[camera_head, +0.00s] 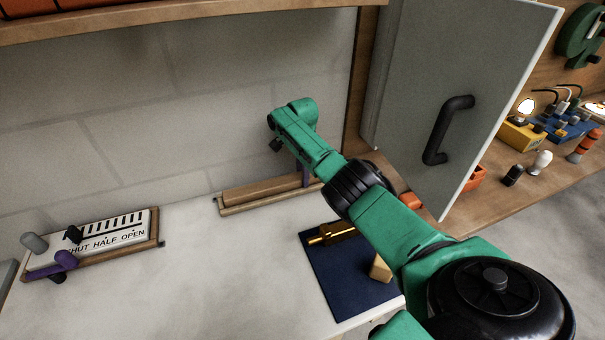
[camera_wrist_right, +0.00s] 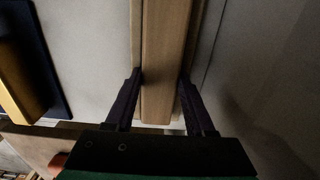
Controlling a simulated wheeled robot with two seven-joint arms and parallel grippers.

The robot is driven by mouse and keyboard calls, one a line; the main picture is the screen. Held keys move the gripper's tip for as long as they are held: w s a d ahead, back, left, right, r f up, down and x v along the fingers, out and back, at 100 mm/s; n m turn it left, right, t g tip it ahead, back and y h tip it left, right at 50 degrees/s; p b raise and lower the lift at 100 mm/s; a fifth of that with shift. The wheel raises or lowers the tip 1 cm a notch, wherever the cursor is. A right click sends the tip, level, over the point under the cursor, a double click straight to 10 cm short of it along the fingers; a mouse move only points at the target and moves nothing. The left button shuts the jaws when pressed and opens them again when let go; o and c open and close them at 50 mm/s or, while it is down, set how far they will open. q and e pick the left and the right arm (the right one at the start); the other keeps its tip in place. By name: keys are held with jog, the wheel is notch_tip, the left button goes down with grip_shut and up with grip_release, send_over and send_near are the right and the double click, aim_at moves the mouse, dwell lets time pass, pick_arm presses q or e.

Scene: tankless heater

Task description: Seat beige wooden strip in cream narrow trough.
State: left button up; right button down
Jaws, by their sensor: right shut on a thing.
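The beige wooden strip (camera_head: 262,188) lies lengthwise along the cream narrow trough (camera_head: 262,206), near the back wall in the head view. My right gripper (camera_head: 304,174) points down at the strip's right end. In the right wrist view, its two dark fingers (camera_wrist_right: 160,92) are on either side of the strip (camera_wrist_right: 165,50), shut on it. Cream trough edges (camera_wrist_right: 137,45) show along both sides of the strip there. The strip looks lined up with the trough, but I cannot tell how deep it sits. My left gripper is not in view.
A navy mat (camera_head: 335,285) with a brass-coloured piece (camera_head: 332,234) and a small wooden block (camera_head: 380,268) lies in front. A SHUT HALF OPEN panel (camera_head: 100,240) with a purple lever (camera_head: 58,264) is at left. An open grey door (camera_head: 450,90) stands at right. The middle counter is clear.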

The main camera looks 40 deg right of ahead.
dwell(0.3)
jog(key=shift+c, duration=0.9)
grip_release()
notch_tip(320, 180, up, 15)
jog(key=shift+f, duration=0.2)
